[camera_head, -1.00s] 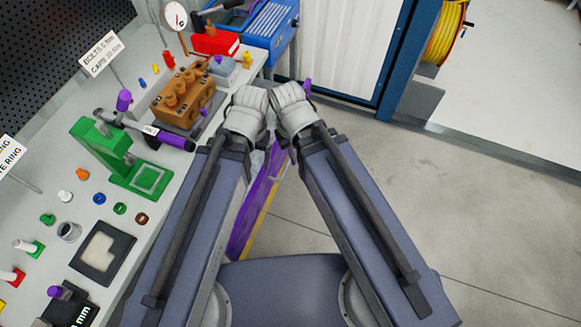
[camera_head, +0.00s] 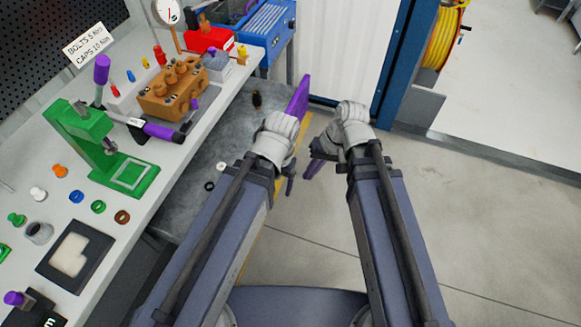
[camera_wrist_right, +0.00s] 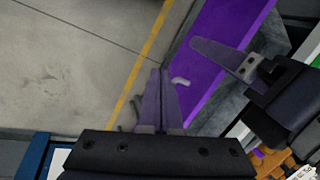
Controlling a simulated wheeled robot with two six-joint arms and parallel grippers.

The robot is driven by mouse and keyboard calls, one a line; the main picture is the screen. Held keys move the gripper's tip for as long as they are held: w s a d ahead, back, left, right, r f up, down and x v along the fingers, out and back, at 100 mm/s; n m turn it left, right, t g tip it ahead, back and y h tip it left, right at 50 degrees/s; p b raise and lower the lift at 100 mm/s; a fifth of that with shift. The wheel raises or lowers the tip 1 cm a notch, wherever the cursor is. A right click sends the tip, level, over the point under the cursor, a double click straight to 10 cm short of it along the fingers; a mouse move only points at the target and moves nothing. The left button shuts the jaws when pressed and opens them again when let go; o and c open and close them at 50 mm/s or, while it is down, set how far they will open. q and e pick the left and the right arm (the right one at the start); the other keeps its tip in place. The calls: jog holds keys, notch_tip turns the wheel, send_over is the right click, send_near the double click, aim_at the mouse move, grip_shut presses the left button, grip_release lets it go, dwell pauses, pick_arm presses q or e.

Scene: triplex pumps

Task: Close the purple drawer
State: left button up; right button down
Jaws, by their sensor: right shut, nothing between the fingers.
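The purple drawer is pulled out from under the bench. Its upright purple front (camera_head: 299,98) shows beyond my left gripper in the head view, and my left arm hides part of it. Its grey inside holds a few small rings and a dark fitting (camera_head: 257,100). In the right wrist view the purple front (camera_wrist_right: 215,50) fills the upper middle, with a small pale handle (camera_wrist_right: 181,82). My right gripper (camera_head: 314,168) is shut and empty, outside the front; its fingers (camera_wrist_right: 161,75) lie together. My left gripper (camera_head: 289,184) is by the front; its jaw opening is unclear.
The bench (camera_head: 180,190) at left carries a green press (camera_head: 90,130), an orange-brown pump block (camera_head: 172,95) and small coloured parts. A blue post (camera_head: 405,60) is behind. The floor at right is clear.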

jog(key=w+d+f+m+t+y+b, duration=0.5)
jog(key=w+f+y+b, duration=0.4)
jog(key=b, duration=1.4)
notch_tip(320, 180, down, 3)
jog(key=shift+w+d+y+b, duration=0.3)
jog(key=shift+w+d, duration=0.15)
jog(key=shift+w, duration=0.7)
jog(key=r+b+x, duration=0.1)
jog(key=b+x, duration=0.2)
jog(key=x, duration=1)
jog(key=shift+w+a, duration=0.3)
jog(key=shift+a, duration=0.25)
